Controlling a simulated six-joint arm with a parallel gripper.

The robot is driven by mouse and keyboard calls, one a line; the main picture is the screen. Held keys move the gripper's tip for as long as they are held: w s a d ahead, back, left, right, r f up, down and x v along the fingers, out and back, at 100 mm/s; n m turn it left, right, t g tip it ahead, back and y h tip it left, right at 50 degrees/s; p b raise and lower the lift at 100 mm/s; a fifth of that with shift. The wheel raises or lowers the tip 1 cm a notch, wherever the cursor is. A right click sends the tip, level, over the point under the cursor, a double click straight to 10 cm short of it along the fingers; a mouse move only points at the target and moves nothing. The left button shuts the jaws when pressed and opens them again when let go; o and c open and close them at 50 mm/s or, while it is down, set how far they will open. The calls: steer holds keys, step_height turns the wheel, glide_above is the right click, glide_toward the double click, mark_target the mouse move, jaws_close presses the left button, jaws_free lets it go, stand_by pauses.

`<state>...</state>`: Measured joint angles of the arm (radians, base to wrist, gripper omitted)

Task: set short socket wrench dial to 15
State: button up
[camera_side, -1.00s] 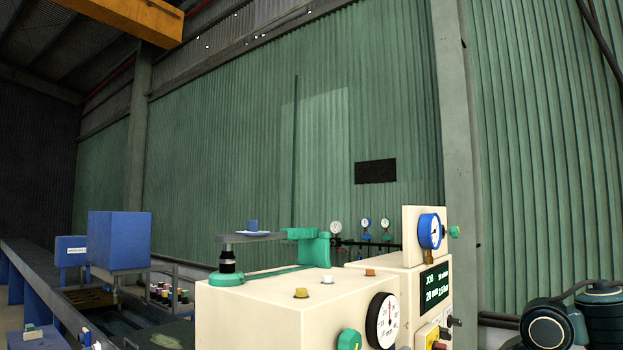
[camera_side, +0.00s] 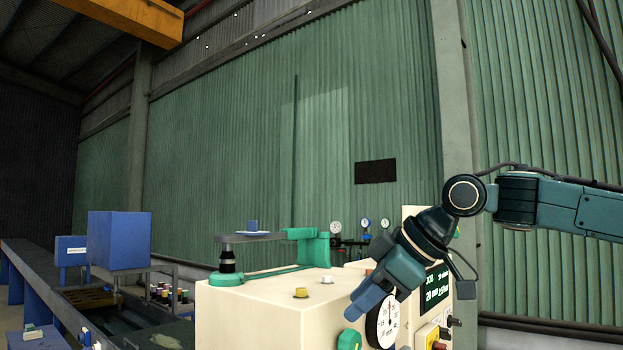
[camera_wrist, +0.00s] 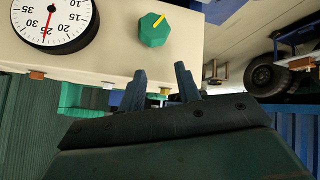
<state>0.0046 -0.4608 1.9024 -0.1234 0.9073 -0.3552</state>
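A round white dial with a black rim (camera_wrist: 80,35) is on the cream machine's front, upside down in the wrist view. Its red needle points at about 25. It also shows in the side view (camera_side: 386,330), partly behind my gripper (camera_side: 358,306). A green hexagonal knob (camera_wrist: 153,30) with a yellow mark sits beside the dial. It is at the lower edge of the side view (camera_side: 349,340). In the wrist view my gripper (camera_wrist: 160,70) has its two blue fingers apart with nothing between them. They are near the knob, not visibly touching it.
The cream machine (camera_side: 250,315) carries small knobs on top and a green clamp (camera_side: 312,246). A dark display (camera_side: 436,286) and switches stand right of the dial. Blue boxes (camera_side: 119,240) are at the left. Space above the machine is open.

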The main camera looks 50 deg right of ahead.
mark_target(253, 226)
steer(key=w+r+m+t+h, duration=0.3)
steer(key=w+r+m, duration=0.4)
steer(key=w+r, duration=0.5)
step_height(253, 226, up, 4)
steer(key=shift+w+a+r+t, duration=0.1)
steer(key=shift+w+a+t, duration=0.2)
steer(key=shift+t, duration=0.4)
steer(key=x, duration=1.3)
steer(key=shift+w+d, duration=0.2)
steer(key=shift+w, duration=0.05)
jaws_close()
